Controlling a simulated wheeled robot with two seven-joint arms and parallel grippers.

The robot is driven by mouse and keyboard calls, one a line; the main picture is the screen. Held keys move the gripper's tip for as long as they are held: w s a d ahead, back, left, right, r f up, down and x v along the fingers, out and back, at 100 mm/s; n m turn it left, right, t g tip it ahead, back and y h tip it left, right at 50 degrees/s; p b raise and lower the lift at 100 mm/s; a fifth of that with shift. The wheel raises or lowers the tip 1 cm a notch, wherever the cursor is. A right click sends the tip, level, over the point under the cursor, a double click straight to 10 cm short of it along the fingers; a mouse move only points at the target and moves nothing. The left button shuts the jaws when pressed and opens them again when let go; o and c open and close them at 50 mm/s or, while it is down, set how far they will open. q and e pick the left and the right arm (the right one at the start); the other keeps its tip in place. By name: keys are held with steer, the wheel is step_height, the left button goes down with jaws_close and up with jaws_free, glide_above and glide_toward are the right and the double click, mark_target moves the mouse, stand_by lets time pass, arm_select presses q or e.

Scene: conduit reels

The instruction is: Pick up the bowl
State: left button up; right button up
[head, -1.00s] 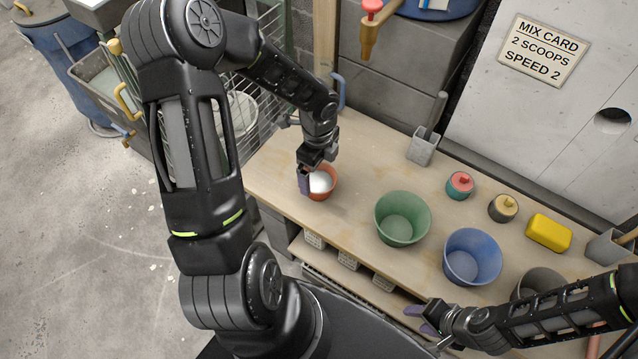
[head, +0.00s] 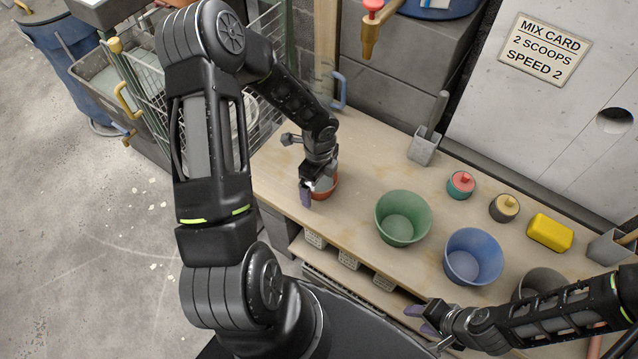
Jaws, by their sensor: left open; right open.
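A small red-orange bowl (head: 329,187) with something white inside stands on the left part of the wooden workbench (head: 350,222). My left gripper (head: 308,191) is open and reaches down over the bowl's left side, hiding much of it. I cannot tell whether the fingers touch the rim. My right gripper (head: 417,318) is open and empty near the front edge of the bench, far from the bowl.
A green bucket (head: 403,218), a blue bucket (head: 472,256) and a grey bucket (head: 541,284) stand right of the bowl. Behind them are two lidded jars (head: 461,185) (head: 503,208), a yellow block (head: 549,232) and a grey holder (head: 423,147).

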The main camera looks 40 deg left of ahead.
mark_target(319, 189)
stand_by(0.5)
arm_select(q)
steer(key=c, duration=1.4)
steer(key=shift+r, duration=0.2)
step_height(319, 189, up, 10)
steer(key=p, duration=0.1)
steer(key=shift+f, duration=0.2)
stand_by(0.3)
stand_by(0.8)
